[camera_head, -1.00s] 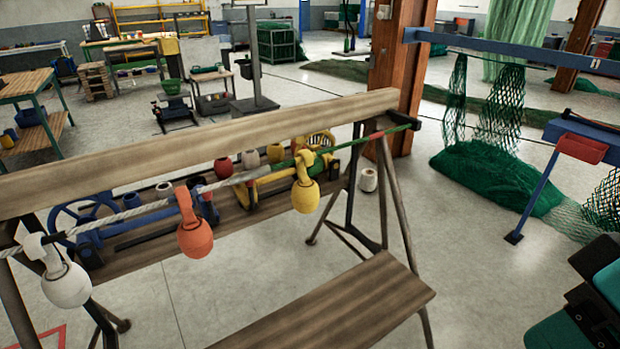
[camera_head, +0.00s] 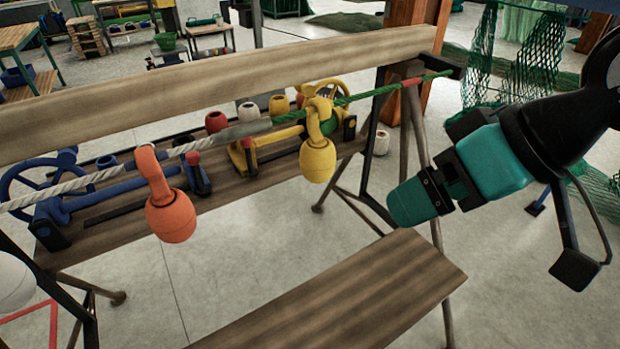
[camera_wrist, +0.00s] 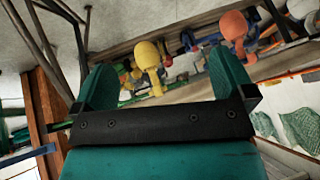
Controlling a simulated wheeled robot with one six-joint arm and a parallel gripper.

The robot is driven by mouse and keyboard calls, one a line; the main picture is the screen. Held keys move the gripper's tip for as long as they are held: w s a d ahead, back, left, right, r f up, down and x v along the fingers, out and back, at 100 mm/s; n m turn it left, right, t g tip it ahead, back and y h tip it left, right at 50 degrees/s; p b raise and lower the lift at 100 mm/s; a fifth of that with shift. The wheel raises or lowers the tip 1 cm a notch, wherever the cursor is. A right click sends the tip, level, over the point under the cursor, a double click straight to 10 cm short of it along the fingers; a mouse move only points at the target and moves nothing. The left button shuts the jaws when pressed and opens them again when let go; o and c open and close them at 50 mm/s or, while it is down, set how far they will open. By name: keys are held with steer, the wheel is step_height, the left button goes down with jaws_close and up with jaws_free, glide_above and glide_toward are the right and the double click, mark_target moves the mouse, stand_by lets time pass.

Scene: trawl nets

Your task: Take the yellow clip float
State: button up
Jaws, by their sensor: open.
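The yellow clip float (camera_head: 318,158) hangs by its hooked top from the rope (camera_head: 262,126), near the rope's green right-hand part. My gripper (camera_head: 408,203) is to the right of the float and a little lower, apart from it, with its teal fingers toward the trestle. In the wrist view the yellow float (camera_wrist: 149,58) shows beyond and between my two open fingers (camera_wrist: 160,80), and nothing is between them. An orange clip float (camera_head: 170,215) hangs further left on the same rope. It also shows in the wrist view (camera_wrist: 233,27).
A wooden beam (camera_head: 200,86) runs above and behind the rope. A lower plank (camera_head: 350,290) juts out in front, below my gripper. A trestle leg (camera_head: 436,230) stands close by my gripper. A white float (camera_head: 14,283) is at the left edge.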

steer(key=w+a+f+t+y+b, duration=0.15)
steer(key=w+f+t+b, duration=0.25)
steer(key=f+b, duration=0.45)
steer(key=w+a+f+t+y+b, duration=0.15)
steer(key=w+f+t+b, duration=0.3)
steer(key=b, duration=0.65)
steer(key=t+y+p, duration=0.1)
steer(key=t+p, duration=0.2)
glide_toward(328, 166)
steer(key=w, duration=0.1)
steer(key=p+x, duration=0.3)
steer(key=p, duration=0.3)
steer(key=p+x, duration=0.3)
steer(key=p, duration=0.4)
steer(key=shift+w+a+r, duration=0.1)
steer(key=shift+a+r, duration=0.05)
steer(key=shift+a, duration=0.25)
steer(key=shift+w+a+p, duration=0.25)
steer(key=shift+w+p, duration=0.1)
steer(key=shift+w, duration=0.05)
steer(key=p+x, duration=0.4)
steer(key=p, duration=0.1)
steer(key=shift+w, duration=0.1)
steer(key=shift+w+a+f+p, duration=0.3)
steer(key=shift+w+f+p, duration=0.1)
steer(key=shift+p, duration=0.1)
